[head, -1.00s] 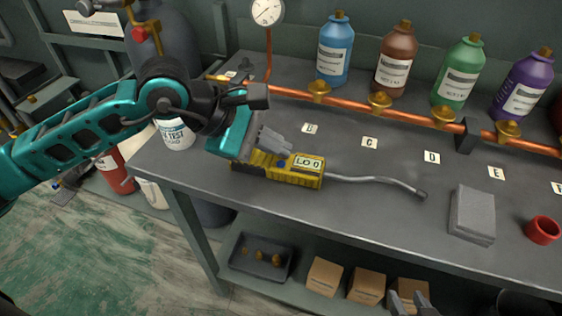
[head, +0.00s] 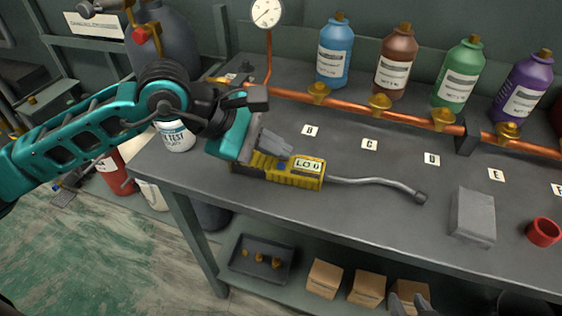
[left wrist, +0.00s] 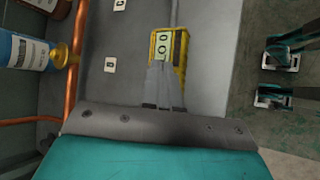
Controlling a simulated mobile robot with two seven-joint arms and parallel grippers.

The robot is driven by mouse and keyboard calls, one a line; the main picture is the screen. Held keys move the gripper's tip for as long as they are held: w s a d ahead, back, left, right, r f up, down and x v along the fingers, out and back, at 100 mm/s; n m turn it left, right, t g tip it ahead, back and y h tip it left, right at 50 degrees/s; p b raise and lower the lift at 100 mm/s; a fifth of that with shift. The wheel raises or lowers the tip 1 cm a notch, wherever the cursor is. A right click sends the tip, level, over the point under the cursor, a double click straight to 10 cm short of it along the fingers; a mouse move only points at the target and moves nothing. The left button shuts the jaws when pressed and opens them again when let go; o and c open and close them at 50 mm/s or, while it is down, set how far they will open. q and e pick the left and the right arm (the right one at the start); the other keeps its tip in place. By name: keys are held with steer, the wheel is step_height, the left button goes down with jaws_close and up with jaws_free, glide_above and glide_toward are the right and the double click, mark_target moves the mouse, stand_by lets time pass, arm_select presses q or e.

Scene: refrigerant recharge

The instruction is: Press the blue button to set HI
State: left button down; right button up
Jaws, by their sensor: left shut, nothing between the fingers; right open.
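The yellow handheld detector (head: 300,180) lies on the workbench with its display facing up, reading "LO 0". Its blue button (head: 281,167) shows as a small patch beside the display, mostly covered by my left fingertips. My left gripper (head: 286,152) is shut and empty, its tips right over the button; I cannot tell whether they touch it. In the left wrist view the closed fingers (left wrist: 163,80) point at the detector (left wrist: 183,48), with the display showing and the button hidden. My right gripper (head: 410,298) is open at the bottom edge, below the bench front.
A grey probe hose (head: 375,181) runs right from the detector. A grey block (head: 472,215) and a red ring (head: 543,231) sit on the right. A copper pipe (head: 410,112) with valves and several bottles line the back. A white tub (head: 178,136) stands left.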

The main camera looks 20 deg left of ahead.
stand_by(0.7)
arm_select(q)
steer(key=shift+f+b, duration=0.4)
steer(key=shift+b, duration=0.3)
steer(key=shift+f+b, duration=0.4)
steer(key=shift+b, duration=0.1)
stand_by(0.3)
steer(key=shift+r, duration=0.15)
stand_by(0.3)
steer(key=shift+r+p, duration=0.3)
steer(key=shift+r, duration=0.35)
step_height(320, 180, up, 5)
steer(key=p, duration=0.2)
steer(key=shift+p, duration=0.35)
stand_by(0.6)
